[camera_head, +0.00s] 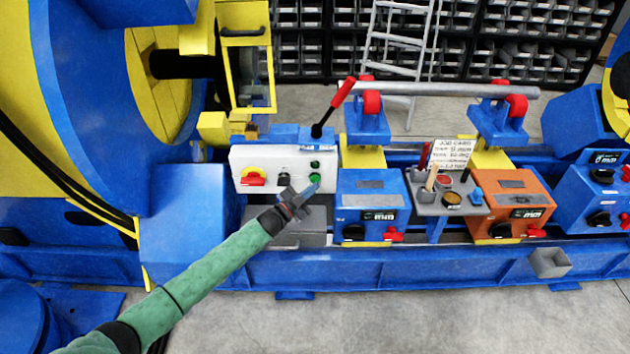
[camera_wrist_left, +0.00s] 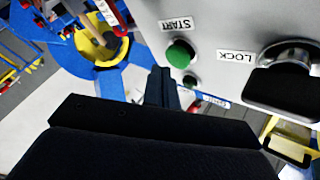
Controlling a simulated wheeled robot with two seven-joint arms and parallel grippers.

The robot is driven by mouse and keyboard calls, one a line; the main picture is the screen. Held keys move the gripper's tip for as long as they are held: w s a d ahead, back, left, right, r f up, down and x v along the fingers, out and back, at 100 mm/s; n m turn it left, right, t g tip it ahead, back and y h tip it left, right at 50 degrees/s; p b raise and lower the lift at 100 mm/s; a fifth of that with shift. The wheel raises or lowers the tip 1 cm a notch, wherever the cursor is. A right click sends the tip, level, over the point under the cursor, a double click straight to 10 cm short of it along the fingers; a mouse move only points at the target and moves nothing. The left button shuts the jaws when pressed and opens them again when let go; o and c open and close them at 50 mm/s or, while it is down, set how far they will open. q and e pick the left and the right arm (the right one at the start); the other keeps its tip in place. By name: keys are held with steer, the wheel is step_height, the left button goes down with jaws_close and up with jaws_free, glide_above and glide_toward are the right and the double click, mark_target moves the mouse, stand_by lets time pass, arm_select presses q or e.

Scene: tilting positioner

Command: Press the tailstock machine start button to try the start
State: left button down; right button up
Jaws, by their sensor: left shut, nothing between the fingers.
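The white control box (camera_head: 262,158) stands on the blue machine bed. Its green start button (camera_head: 315,178) is at its lower right; the START label is beside this button (camera_wrist_left: 180,53) in the left wrist view. My left gripper (camera_head: 307,190) is shut and empty, its tips just below the button in the head view. In the left wrist view my fingers (camera_wrist_left: 161,85) end close to the button, with a small gap in the picture. I cannot tell the depth between them. My right gripper is not in view.
A red-handled lever (camera_head: 335,104) rises behind the box. A blue tailstock unit (camera_head: 373,200) stands close on the right.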

arm_select(q)
steer(key=shift+w, duration=0.15)
stand_by(0.8)
steer(key=shift+w+b, duration=0.3)
steer(key=shift+w, duration=0.15)
stand_by(0.4)
steer(key=shift+w+a+r+b, duration=0.25)
steer(key=shift+w+r+b, duration=0.2)
steer(key=shift+r, duration=0.2)
stand_by(0.9)
steer(key=shift+s+d+f+p, duration=0.15)
steer(key=shift+s+f+p, duration=0.1)
steer(key=shift+p, duration=0.05)
steer(key=shift+s, duration=0.15)
stand_by(0.4)
steer(key=s, duration=0.1)
steer(key=s+p, duration=0.1)
steer(key=s, duration=0.1)
steer(key=s+p, duration=0.1)
steer(key=s, duration=0.1)
steer(key=shift+s+f, duration=0.15)
steer(key=shift+f, duration=0.2)
